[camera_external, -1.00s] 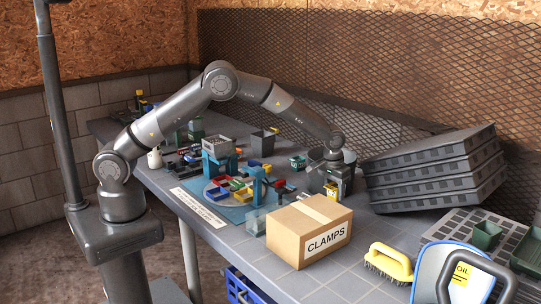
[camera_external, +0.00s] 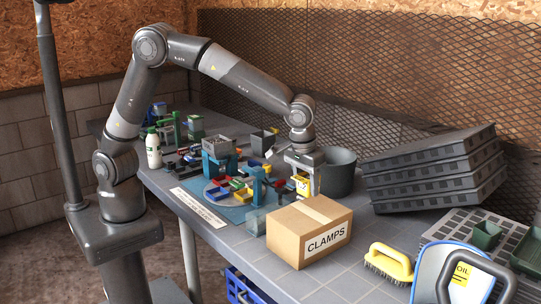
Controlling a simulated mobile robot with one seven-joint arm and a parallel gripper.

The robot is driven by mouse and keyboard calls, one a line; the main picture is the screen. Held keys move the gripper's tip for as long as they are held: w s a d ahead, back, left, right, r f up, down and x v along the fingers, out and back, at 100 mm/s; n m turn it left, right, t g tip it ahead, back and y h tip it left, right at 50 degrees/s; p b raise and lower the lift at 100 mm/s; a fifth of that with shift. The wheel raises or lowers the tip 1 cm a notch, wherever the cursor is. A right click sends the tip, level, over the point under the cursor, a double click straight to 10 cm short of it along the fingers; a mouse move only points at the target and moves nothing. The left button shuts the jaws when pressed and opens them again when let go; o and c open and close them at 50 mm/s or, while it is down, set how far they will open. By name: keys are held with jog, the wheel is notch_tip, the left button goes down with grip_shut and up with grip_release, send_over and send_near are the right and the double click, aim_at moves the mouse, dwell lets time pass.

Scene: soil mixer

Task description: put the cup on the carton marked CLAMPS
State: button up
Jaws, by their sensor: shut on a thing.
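My gripper (camera_external: 303,175) points down in front of the dark bucket, behind and above the carton. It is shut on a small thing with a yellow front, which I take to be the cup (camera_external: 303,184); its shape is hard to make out. The carton marked CLAMPS (camera_external: 286,237) is a closed brown box with a white label, on the near part of the bench. Its top is bare. The held thing is apart from the carton, beyond its far edge.
A dark round bucket (camera_external: 339,173) stands just right of my gripper. Stacked black crates (camera_external: 432,172) are at the right. A yellow brush (camera_external: 390,262) lies right of the carton. A blue mat (camera_external: 230,212) with coloured trays is to the left.

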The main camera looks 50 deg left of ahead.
jog(key=s+r, duration=0.2)
jog(key=s, duration=0.3)
send_over(312, 211)
jog(key=f, duration=0.7)
jog(key=shift+s+d+f, duration=0.1)
jog(key=shift+s+f, duration=0.05)
jog(key=shift+s, duration=0.2)
jog(key=shift+f, duration=2)
jog(key=shift+f, duration=0.1)
jog(key=o, duration=1)
jog(key=shift+c, duration=0.2)
